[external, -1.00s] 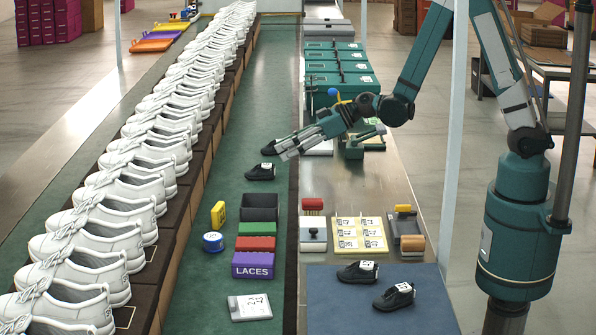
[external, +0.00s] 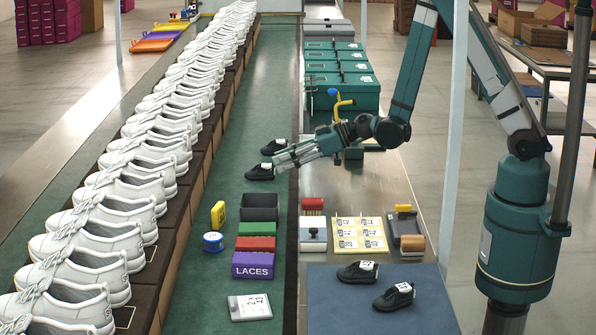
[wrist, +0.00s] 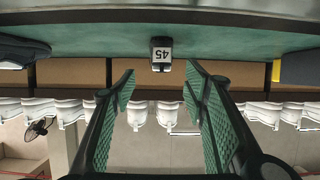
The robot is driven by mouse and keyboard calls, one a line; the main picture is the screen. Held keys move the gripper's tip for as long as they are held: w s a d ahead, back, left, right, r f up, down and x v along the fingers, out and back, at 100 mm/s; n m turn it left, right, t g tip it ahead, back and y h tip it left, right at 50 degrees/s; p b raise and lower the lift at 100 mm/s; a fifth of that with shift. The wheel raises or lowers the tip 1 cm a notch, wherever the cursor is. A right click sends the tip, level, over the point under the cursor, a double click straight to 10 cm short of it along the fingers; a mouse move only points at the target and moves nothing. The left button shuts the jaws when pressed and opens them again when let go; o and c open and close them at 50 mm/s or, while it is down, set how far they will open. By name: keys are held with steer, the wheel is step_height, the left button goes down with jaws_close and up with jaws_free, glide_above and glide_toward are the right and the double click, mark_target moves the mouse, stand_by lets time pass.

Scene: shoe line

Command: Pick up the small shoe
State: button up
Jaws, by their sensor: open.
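Two small dark shoes lie on the green belt: a nearer one (external: 260,172) and a farther one (external: 272,147). My gripper (external: 277,161) is beside them at the belt's right side, its fingertips close to the nearer shoe; contact cannot be told. In the wrist view my gripper (wrist: 160,95) is open, with green ribbed pads and nothing between them. A small dark item with a white "45" label (wrist: 162,53), apparently a shoe seen end-on, appears between and beyond the fingertips. Two more dark shoes, with white tags, lie on the blue mat: left (external: 357,271) and right (external: 395,297).
A long row of white shoes (external: 130,185) stands on the left rack. Nearer on the belt are a black bin (external: 259,207), coloured boxes and a purple LACES box (external: 253,265). Teal cases (external: 340,92) and a yellow post (external: 342,106) stand behind my gripper.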

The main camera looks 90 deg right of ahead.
mark_target(266, 165)
steer(key=shift+x, duration=1.3)
steer(key=shift+w+p, duration=0.1)
steer(key=shift+p, duration=0.2)
steer(key=shift+w+a+f, duration=0.1)
steer(key=shift+w+f, duration=0.05)
steer(key=shift+w, duration=0.3)
steer(key=shift+b+x, duration=0.4)
steer(key=shift+x, duration=1.65)
steer(key=c, duration=1)
